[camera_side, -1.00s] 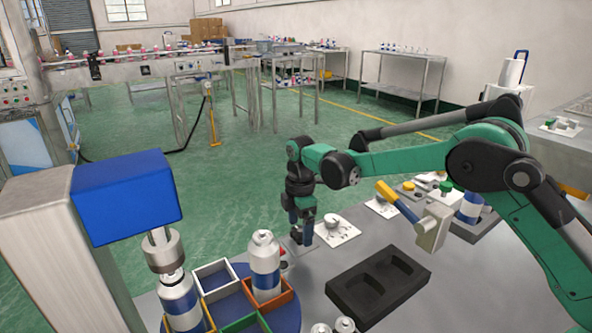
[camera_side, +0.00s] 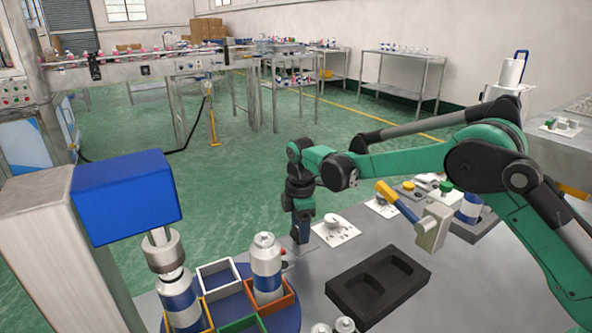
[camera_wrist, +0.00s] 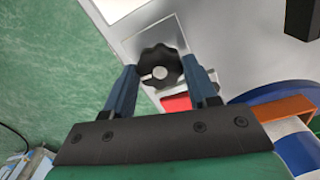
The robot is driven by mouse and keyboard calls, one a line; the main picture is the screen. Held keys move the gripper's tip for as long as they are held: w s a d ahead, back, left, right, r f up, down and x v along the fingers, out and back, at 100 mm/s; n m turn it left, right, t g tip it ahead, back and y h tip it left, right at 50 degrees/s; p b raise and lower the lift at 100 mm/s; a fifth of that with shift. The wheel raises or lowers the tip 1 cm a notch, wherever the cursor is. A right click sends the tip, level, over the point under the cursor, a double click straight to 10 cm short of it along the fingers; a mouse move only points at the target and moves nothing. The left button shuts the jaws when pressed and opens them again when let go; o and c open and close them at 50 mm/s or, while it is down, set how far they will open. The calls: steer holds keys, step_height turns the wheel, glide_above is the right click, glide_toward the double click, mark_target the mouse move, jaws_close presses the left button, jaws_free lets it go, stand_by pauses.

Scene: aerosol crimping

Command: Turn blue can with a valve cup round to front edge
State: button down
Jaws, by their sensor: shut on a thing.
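A blue turntable (camera_side: 287,316) carries coloured square frames. A blue-and-white can (camera_side: 267,272) with a silver top stands upright in the orange frame (camera_side: 291,298). Another blue-and-white can (camera_side: 182,302) stands in the yellow frame (camera_side: 207,317) beneath the press head (camera_side: 165,252). The white frame (camera_side: 218,278) and green frame (camera_side: 243,324) show no can. My gripper (camera_side: 300,238) points down beside the turntable. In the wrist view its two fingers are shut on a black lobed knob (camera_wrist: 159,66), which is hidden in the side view. Whether either top is a valve cup is too small to tell.
A black tray (camera_side: 378,287) with two recesses lies right of the turntable. White plates with small parts (camera_side: 335,232) lie behind it. A yellow-and-blue handled tool (camera_side: 400,204) stands further right. A red part (camera_wrist: 176,102) lies close to the knob.

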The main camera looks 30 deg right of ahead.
steer(key=m, duration=0.8)
steer(key=shift+m, duration=0.3)
steer(key=m, duration=0.4)
steer(key=shift+m, duration=2.1)
steer(key=shift+c, duration=1.2)
jaws_free()
steer(key=shift+r, duration=0.15)
